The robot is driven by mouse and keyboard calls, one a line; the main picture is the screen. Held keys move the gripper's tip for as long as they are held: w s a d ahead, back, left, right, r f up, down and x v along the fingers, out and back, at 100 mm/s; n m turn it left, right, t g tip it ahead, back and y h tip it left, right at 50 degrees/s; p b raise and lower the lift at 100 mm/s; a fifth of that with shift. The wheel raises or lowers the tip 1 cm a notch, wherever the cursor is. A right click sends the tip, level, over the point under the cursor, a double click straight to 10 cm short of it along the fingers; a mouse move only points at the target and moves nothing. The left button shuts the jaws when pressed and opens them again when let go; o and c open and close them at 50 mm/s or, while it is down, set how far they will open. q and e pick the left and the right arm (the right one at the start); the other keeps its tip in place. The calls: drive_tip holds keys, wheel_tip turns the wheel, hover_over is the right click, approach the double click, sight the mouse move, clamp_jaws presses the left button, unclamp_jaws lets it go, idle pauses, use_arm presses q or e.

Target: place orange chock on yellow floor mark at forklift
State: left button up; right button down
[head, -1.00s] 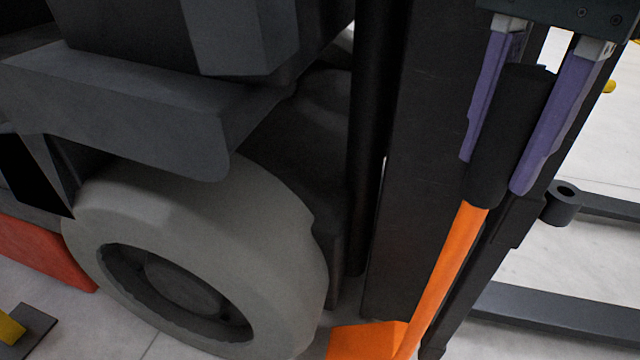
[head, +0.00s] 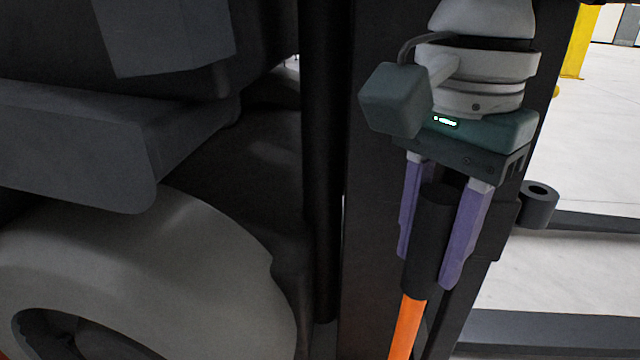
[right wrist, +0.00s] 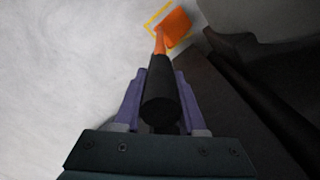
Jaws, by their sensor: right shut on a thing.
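My right gripper (head: 427,270) is shut on the black grip of the orange chock's handle (head: 407,328), which points down in the head view. The chock's block is below that picture's edge. In the right wrist view the orange chock (right wrist: 176,28) is at the far end of the handle, beyond my right gripper (right wrist: 160,80). The yellow floor mark (right wrist: 153,20) shows as a thin outline at the chock's left and lower edge, partly hidden by it. I cannot tell whether the chock touches the floor. My left gripper is not in view.
The forklift's pale wheel (head: 190,260) is left of the handle. Its dark mast (head: 372,230) stands close behind my right gripper. A dark fork (head: 540,330) lies at lower right. Bare pale floor (right wrist: 60,80) is open at left in the wrist view.

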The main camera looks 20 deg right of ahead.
drive_tip(key=shift+w+f, duration=0.1)
drive_tip(key=shift+f, duration=0.65)
drive_tip(key=c, duration=0.9)
unclamp_jaws()
drive_tip(key=shift+f, duration=0.15)
drive_tip(key=o, duration=0.4)
